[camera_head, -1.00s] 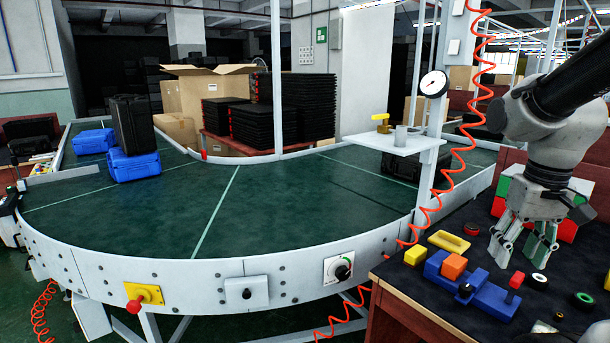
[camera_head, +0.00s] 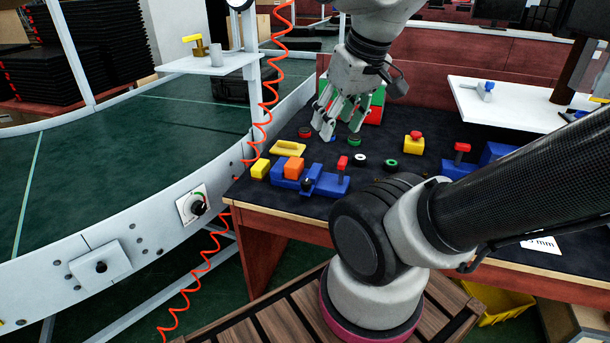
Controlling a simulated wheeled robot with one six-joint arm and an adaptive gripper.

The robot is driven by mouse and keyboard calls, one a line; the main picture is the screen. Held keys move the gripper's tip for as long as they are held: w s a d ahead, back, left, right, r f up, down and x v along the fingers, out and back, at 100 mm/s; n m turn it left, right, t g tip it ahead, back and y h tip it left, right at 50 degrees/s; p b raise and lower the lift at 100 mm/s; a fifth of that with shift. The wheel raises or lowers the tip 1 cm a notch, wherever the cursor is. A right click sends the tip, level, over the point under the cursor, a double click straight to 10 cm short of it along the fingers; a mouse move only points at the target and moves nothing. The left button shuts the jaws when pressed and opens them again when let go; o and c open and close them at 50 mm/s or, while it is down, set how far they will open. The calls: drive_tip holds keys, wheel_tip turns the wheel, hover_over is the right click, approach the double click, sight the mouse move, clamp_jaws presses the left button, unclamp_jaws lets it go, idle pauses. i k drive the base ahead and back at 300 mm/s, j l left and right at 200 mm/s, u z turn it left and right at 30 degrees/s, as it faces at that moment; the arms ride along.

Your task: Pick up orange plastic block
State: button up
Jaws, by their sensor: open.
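The orange plastic block (camera_head: 293,167) sits on a blue fixture (camera_head: 323,183) near the left end of the dark workbench. A yellow block (camera_head: 260,168) lies just to its left. My gripper (camera_head: 340,128) hangs fingers down over the bench, behind and to the right of the orange block. It is open and empty, and apart from the block. The orange block is in plain view.
A yellow frame piece (camera_head: 288,148), black-and-white and green rings (camera_head: 360,160) and a red-topped yellow button (camera_head: 414,143) lie around the bench. Green and red bins (camera_head: 375,108) stand behind my gripper. The curved conveyor (camera_head: 120,180) runs at left. A red coiled hose (camera_head: 262,100) hangs by the bench.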

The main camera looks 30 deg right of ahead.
sight(295, 166)
drive_tip(key=i+j+z, duration=0.25)
drive_tip(key=z, duration=0.25)
drive_tip(key=i+j+z, duration=0.3)
drive_tip(key=z, duration=0.2)
drive_tip(key=j, duration=0.1)
